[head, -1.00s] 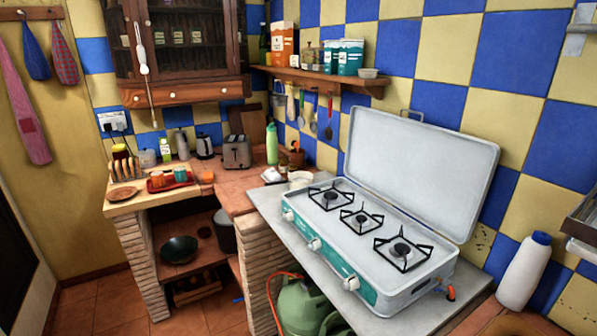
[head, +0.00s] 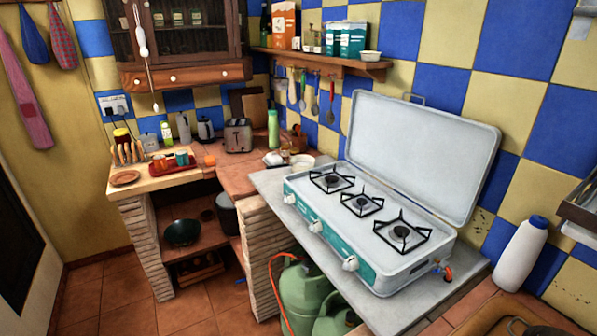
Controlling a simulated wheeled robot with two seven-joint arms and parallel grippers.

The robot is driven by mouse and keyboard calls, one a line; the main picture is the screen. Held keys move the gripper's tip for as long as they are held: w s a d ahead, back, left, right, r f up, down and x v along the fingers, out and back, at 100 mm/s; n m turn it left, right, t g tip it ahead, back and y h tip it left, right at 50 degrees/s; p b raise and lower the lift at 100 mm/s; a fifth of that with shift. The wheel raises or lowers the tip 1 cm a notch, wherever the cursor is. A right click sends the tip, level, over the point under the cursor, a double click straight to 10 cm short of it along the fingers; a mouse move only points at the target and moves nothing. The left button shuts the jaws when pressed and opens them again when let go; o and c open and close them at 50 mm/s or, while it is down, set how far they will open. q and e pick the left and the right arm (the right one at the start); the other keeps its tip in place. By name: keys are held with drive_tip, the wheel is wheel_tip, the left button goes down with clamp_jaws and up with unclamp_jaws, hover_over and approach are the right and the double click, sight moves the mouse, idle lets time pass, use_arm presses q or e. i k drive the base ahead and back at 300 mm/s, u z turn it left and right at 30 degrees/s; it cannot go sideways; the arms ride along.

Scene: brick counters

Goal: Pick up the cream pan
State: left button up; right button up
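A round, pale cream vessel (head: 302,161) sits on the counter behind the left end of the stove. It is small in the head view and partly covered by the stove's edge, so I cannot tell for sure that it is the cream pan. A dark green-black pan (head: 182,232) lies on the low shelf under the left counter. Neither of my grippers is in the head view.
A three-burner camping stove (head: 362,225) with its lid raised stands on the grey slab, its burners bare. Green gas bottles (head: 302,295) stand below. A toaster (head: 238,136) and green bottle (head: 273,129) stand behind. A white bottle (head: 521,255) is at right. Tiled floor (head: 115,290) is clear at left.

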sight(298, 163)
drive_tip(key=k, duration=0.45)
drive_tip(key=u, duration=1.45)
drive_tip(key=i, duration=3.65)
drive_tip(key=z, duration=3.1)
